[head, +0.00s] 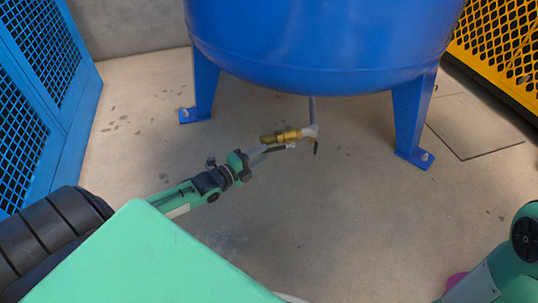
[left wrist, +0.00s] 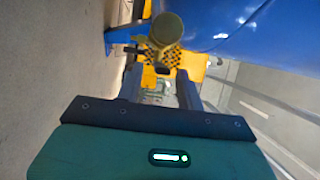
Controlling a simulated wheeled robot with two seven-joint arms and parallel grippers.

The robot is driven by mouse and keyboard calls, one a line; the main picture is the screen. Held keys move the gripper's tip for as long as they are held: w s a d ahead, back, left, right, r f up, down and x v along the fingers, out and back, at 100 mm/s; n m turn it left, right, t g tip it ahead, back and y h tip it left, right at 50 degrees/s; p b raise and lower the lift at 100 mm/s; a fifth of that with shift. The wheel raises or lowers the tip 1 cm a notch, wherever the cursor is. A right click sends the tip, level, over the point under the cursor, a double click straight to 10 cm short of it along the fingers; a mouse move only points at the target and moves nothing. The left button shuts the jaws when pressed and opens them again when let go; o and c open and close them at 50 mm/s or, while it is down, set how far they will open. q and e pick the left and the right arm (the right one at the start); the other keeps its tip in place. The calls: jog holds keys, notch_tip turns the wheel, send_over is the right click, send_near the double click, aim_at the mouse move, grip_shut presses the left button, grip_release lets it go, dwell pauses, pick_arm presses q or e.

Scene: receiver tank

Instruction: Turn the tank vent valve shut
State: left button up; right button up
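The blue tank (head: 320,40) stands on legs at the top of the head view. A thin pipe (head: 312,108) comes down from its underside to a brass valve (head: 287,135), which lies sideways close to the floor. A small dark piece (head: 316,147) hangs at the valve's right end; I cannot tell if it is the handle. My left gripper (head: 272,150) reaches in just below the valve. In the left wrist view its fingers (left wrist: 162,88) are apart, with the valve's round brass end (left wrist: 166,28) beyond them. I cannot tell if they touch it. My right gripper is out of view.
Two blue tank legs (head: 204,88) (head: 411,118) stand either side of the valve. A blue mesh panel (head: 45,95) is at the left and a yellow mesh guard (head: 497,45) at the upper right. The floor (head: 330,215) in front of the valve is clear.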

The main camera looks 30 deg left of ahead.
aim_at(267, 152)
pick_arm(q)
jog(key=shift+b+x, duration=0.75)
jog(key=shift+x, duration=1.2)
grip_shut()
